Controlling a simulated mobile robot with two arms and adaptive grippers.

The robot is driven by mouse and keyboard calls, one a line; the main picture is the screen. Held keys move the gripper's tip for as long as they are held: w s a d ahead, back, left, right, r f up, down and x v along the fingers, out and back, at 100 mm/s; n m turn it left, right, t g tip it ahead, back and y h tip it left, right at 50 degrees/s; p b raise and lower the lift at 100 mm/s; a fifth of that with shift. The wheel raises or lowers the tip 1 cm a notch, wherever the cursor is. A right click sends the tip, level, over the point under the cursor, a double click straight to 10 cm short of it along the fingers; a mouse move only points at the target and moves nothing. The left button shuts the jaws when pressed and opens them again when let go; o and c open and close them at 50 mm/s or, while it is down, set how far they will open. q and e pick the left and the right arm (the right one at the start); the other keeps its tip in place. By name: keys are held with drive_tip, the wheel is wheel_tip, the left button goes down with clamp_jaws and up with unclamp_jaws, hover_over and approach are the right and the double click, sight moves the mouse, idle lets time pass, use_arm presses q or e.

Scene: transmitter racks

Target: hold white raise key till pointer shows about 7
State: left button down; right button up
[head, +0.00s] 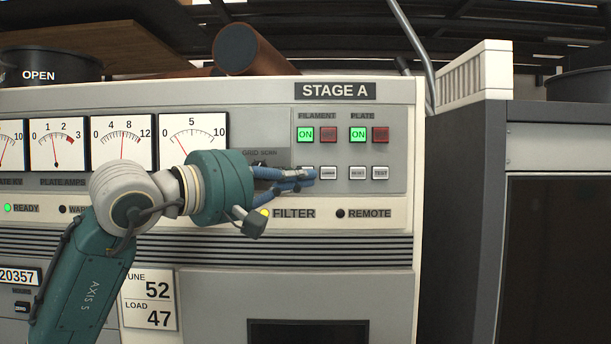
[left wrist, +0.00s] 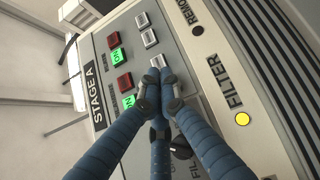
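My left gripper (head: 307,174) has its fingers drawn together, empty, with the tips at the leftmost white key (head: 303,168) under FILAMENT. That key is mostly hidden, so I cannot tell whether it is pressed in. In the left wrist view the closed fingertips (left wrist: 160,78) cover its place, beside the white LOWER key (left wrist: 158,61); LOWER also shows uncovered in the head view (head: 328,172). The 0-to-10 meter (head: 205,138) stands left of the gripper. Its red pointer (head: 181,146) leans left, below 5, at about 2 to 3. My right gripper is out of view.
Lit green ON keys (head: 306,134) and dark red keys (head: 380,134) sit above the white row. The RESET (head: 358,173) and TEST (head: 381,173) keys lie to the right. A yellow FILTER lamp (left wrist: 242,118) is lit. A dark cabinet (head: 555,110) stands at the right.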

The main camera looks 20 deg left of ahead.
use_arm(q)
drive_tip(key=s, duration=0.2)
drive_tip(key=s+d+b, duration=0.1)
drive_tip(key=s, duration=0.1)
drive_tip(key=shift+s+d, duration=0.1)
idle(0.4)
